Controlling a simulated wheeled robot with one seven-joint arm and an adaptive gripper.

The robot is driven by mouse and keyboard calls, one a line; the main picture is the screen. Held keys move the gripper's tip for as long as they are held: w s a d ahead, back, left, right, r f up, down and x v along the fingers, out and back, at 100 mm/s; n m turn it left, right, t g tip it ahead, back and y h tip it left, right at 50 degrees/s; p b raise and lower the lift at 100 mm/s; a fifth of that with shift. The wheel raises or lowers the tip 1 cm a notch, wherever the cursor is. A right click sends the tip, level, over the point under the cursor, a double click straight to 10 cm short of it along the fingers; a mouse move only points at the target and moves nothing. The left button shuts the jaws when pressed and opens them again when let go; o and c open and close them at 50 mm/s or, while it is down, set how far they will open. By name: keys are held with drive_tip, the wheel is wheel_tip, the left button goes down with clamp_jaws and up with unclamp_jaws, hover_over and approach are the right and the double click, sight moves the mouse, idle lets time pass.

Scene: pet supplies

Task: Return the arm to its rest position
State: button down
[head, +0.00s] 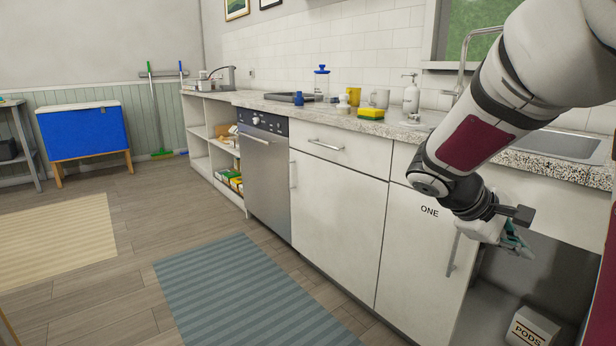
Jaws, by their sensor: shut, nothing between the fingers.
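My arm comes in from the upper right of the head view and bends down in front of the kitchen counter. My gripper (517,244) is at the lower right, in front of the open space under the sink, just right of the cabinet door marked ONE (425,245). Its fingers are small and partly hidden, but they look closed with nothing held between them.
The counter (385,126) with a sink (560,143) runs behind my arm. A box marked PODS (532,328) sits in the open space below my gripper. A dishwasher (265,180) stands farther left. The floor with a blue-grey rug (245,290) is clear.

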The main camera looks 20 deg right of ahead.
drive_tip(key=s+a+m+t+y, duration=0.1)
drive_tip(key=s+a+y, duration=0.2)
drive_tip(key=s+a, duration=0.55)
drive_tip(key=s+a+f+m+t+y, duration=0.1)
drive_tip(key=s+a+y, duration=0.35)
drive_tip(key=a, duration=0.65)
drive_tip(key=s+a+m+y, duration=0.1)
drive_tip(key=s+a+y, duration=0.1)
drive_tip(key=s+a, duration=0.65)
wheel_tip(320, 180, up, 37)
drive_tip(key=w+a+t+p, duration=0.1)
drive_tip(key=t+p, duration=0.3)
drive_tip(key=p, duration=3.1)
drive_tip(key=shift+w+a, duration=0.25)
drive_tip(key=shift+a, duration=0.05)
